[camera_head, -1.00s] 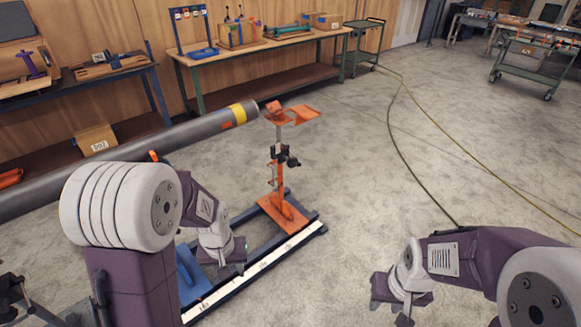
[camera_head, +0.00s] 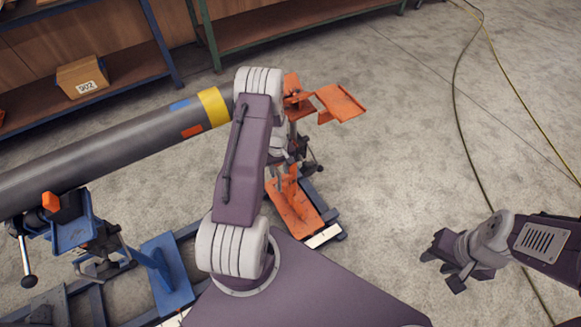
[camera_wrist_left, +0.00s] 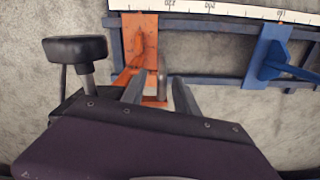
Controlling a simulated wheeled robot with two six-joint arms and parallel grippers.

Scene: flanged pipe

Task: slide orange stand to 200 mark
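The orange stand (camera_head: 294,207) is upright on the rail at the pipe's right end, its upper part partly behind my left arm. Its orange base (camera_wrist_left: 140,35) shows in the left wrist view. My left gripper (camera_wrist_left: 160,92) is open there, with a grey upright between its fingers; I cannot tell whether they touch it. The head view hides this gripper behind the arm. The white scale (camera_wrist_left: 235,9) runs along the rail, with a 200 mark right of the orange base. My right gripper (camera_head: 447,267) looks open and empty over the floor.
The grey pipe (camera_head: 120,145) with a yellow band extends left. A blue stand (camera_head: 72,230) is under it, with a blue base (camera_head: 165,278) on the rail. Cables (camera_head: 458,110) lie on the floor at right. A box (camera_head: 82,76) is on a shelf.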

